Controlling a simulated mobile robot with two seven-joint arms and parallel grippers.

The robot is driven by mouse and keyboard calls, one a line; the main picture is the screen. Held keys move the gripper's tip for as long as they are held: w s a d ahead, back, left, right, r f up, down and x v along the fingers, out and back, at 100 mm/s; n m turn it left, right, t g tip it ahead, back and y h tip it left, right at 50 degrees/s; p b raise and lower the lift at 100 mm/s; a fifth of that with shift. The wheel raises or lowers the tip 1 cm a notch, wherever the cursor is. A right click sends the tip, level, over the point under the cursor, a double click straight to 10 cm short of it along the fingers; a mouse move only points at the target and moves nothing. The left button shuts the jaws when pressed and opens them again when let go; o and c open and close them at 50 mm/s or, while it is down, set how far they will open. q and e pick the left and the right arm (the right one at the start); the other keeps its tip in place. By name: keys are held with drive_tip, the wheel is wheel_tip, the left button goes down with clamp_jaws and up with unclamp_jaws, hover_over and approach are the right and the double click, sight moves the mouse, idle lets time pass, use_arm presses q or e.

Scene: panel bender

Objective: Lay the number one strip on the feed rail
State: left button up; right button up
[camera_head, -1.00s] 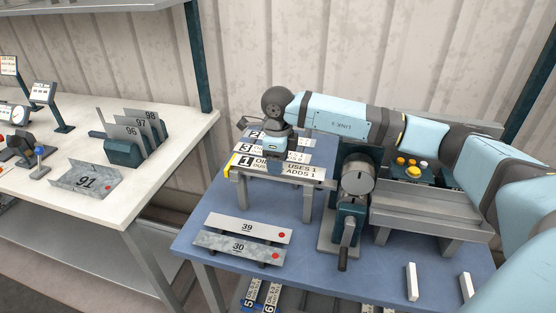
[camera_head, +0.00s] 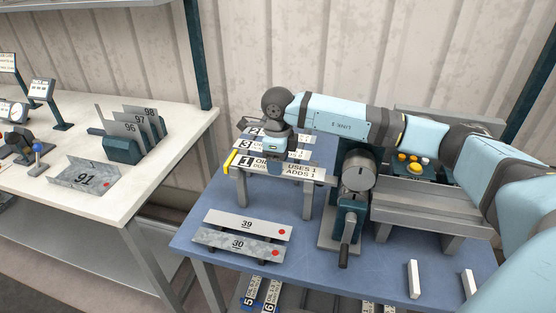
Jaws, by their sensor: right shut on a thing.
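The number one strip (camera_head: 301,172) is a pale strip with printed text and a large 1 at its left end. It lies level along the front of the small raised feed rail (camera_head: 241,188), which has a yellow end piece (camera_head: 230,161) at its left. My right gripper (camera_head: 274,166) points down and is shut on the strip near its middle, hiding part of the print. I cannot tell whether the strip rests fully on the rail. Strips marked 3 (camera_head: 246,145) and 2 (camera_head: 254,132) show just behind, partly hidden by the gripper. My left gripper is out of view.
Metal strips 39 (camera_head: 247,225) and 30 (camera_head: 238,244) lie in front on the blue table (camera_head: 200,262). A grey crank unit (camera_head: 350,215) stands right of the rail. A white bench (camera_head: 70,210) at left holds plates and a bent part marked 91 (camera_head: 86,178).

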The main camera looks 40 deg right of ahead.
drive_tip(key=shift+f+b, duration=0.3)
idle(0.4)
drive_tip(key=o, duration=1)
wheel_tip(320, 180, up, 14)
drive_tip(key=shift+f+b, duration=0.1)
drive_tip(key=shift+b, duration=0.35)
